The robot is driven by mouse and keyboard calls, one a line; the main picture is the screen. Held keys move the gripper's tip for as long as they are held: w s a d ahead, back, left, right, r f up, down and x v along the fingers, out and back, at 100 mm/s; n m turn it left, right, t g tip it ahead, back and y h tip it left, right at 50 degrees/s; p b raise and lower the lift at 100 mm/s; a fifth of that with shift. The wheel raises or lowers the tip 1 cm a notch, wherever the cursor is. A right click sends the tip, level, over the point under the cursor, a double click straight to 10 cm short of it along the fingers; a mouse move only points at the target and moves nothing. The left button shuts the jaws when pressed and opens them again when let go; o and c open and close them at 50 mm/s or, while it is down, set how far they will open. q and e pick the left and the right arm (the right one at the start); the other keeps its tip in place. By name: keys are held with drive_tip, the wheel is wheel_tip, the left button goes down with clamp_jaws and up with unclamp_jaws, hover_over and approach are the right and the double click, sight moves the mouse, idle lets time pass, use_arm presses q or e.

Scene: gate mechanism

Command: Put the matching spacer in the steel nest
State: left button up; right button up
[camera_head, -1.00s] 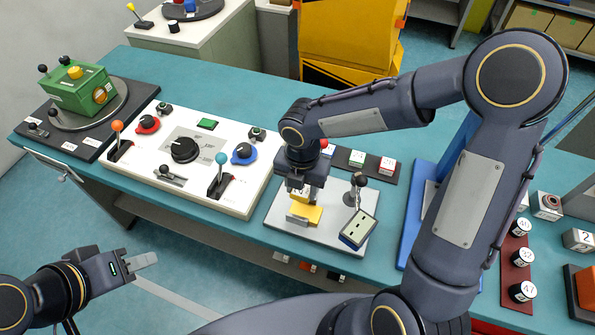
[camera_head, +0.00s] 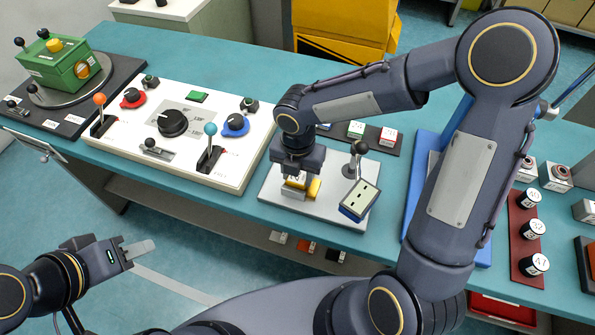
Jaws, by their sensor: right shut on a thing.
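My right gripper (camera_head: 299,174) is low over the pale steel plate (camera_head: 330,212) at the table's front edge. It is shut on a small block with a white marked top and yellow sides (camera_head: 295,182), which appears to be a spacer. A grey steel piece (camera_head: 292,194) is just in front of the block, and a yellow piece (camera_head: 315,189) is at its right. The gripper hides much of the nest area, so I cannot tell how the block is seated. My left gripper (camera_head: 140,249) is off the table at the lower left, apart from everything; its finger gap is unclear.
A black-knobbed lever (camera_head: 359,149) and a tilted box with a pale face (camera_head: 361,198) stand on the plate's right side. Behind is a dark rack (camera_head: 372,143) with green and red marked blocks. A white control panel (camera_head: 232,182) lies left, and a blue frame (camera_head: 421,185) right.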

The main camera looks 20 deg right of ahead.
drive_tip(key=shift+f+b, duration=0.45)
drive_tip(key=shift+f, duration=0.15)
drive_tip(key=o, duration=1.2)
drive_tip(key=shift+r, duration=0.1)
